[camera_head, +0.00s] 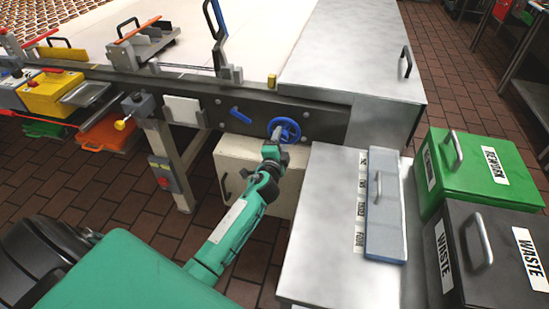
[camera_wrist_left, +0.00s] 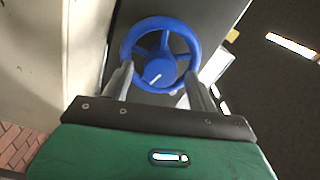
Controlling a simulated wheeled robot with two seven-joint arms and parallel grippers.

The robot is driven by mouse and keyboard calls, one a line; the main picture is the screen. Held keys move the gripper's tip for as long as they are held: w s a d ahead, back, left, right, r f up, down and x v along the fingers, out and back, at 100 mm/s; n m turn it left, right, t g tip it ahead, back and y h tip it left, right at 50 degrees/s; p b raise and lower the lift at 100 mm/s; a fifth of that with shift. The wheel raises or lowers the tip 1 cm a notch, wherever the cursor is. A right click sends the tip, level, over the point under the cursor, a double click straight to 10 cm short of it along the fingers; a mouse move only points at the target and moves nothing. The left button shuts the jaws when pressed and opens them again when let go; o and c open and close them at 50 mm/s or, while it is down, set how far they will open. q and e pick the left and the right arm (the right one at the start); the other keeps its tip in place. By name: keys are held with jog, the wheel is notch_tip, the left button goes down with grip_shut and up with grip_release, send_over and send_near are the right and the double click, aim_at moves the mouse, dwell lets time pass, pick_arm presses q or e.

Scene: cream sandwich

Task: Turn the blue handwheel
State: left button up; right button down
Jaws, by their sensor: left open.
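The blue handwheel (camera_head: 284,130) is mounted on the dark side panel of the conveyor table. My left gripper (camera_head: 277,138) is right at the wheel, reaching it from the front. In the left wrist view the handwheel (camera_wrist_left: 160,55) is face-on, with spokes and a hub bearing a white mark. The two fingers of my left gripper (camera_wrist_left: 158,85) are spread apart, one on each side at the wheel's lower rim. I cannot tell whether they touch the rim. My right gripper is in neither view.
A blue lever (camera_head: 240,115) sits on the panel left of the wheel. A cream box (camera_head: 240,160) is below it. A metal cabinet (camera_head: 325,235) stands close on the right, with green (camera_head: 485,185) and black (camera_head: 505,260) bins beyond. The tiled floor at lower left is partly free.

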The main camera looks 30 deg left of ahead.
pick_arm(q)
jog(key=b+v, duration=0.1)
jog(key=v, duration=1.1)
jog(key=shift+s, duration=0.3)
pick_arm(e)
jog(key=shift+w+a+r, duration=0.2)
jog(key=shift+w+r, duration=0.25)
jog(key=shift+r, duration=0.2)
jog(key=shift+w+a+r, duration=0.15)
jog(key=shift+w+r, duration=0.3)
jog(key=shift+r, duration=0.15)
pick_arm(q)
jog(key=shift+d+f, duration=0.1)
